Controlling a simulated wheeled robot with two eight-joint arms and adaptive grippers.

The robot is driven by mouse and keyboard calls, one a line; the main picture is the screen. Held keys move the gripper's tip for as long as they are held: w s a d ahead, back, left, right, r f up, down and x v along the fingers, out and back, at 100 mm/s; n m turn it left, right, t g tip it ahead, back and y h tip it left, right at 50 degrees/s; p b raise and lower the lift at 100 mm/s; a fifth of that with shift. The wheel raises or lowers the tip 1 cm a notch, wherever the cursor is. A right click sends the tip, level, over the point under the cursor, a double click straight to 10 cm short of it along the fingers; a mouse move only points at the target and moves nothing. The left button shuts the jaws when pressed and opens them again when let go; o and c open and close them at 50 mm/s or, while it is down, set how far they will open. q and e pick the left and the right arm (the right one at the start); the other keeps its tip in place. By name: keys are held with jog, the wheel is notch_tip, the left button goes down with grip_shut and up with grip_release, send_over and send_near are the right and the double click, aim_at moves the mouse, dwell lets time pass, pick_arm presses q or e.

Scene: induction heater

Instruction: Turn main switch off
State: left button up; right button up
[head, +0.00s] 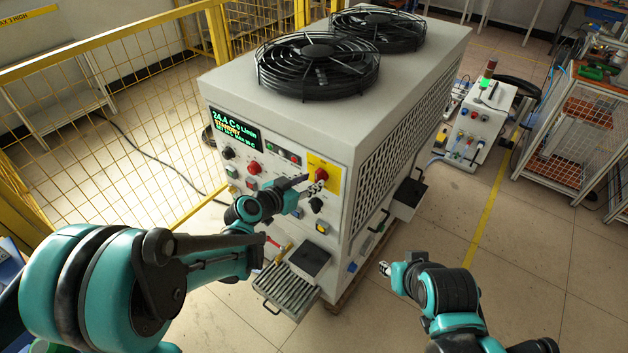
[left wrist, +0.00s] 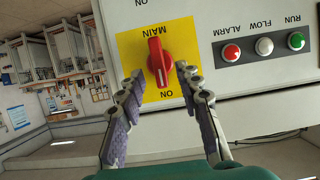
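The main switch is a red rotary knob (head: 321,174) on a yellow plate (head: 326,163) on the heater's front panel. In the left wrist view the red knob (left wrist: 158,60) stands nearly vertical in the picture, with a pale mark at its lower end, beside upside-down lettering. My left gripper (head: 311,183) is at the switch; in the left wrist view its two fingers (left wrist: 160,74) are spread on either side of the knob's lower end, with gaps visible. Nothing is held. My right gripper (head: 385,268) is low, right of the heater and away from the switch; its finger opening is unclear.
The heater cabinet (head: 388,84) carries two black fans on top. A display (head: 234,129) and several buttons sit left of the switch. A slatted tray (head: 286,289) juts out below.

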aim_at(316, 179)
pick_arm(q)
jog(key=shift+x, duration=1.6)
jog(key=shift+r, duration=0.1)
jog(key=shift+s, duration=0.2)
grip_shut()
